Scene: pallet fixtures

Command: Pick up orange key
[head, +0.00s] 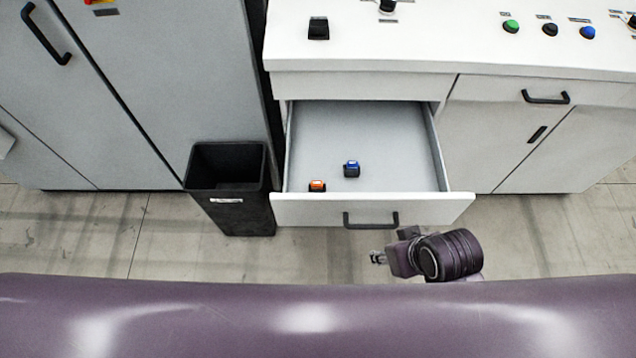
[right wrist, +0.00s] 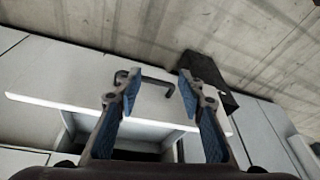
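The orange key (head: 317,186) is a small dark block with an orange top. It lies in the open drawer (head: 455,205), near its front left corner. A similar blue key (head: 351,169) lies to its right and a little farther back. My right gripper (head: 377,257) is in front of the drawer, below and right of its handle in the head view, apart from both keys. In the right wrist view its fingers (right wrist: 158,78) are spread and empty, with the drawer front beyond them. Neither key can be made out there. My left gripper is not in view.
A black bin (head: 227,160) stands left of the drawer, close to it. The drawer handle (head: 371,219) sticks out at the front. The white counter (head: 440,45) above carries a dark block (head: 318,28) and several buttons. Grey cabinets (head: 150,80) stand at left.

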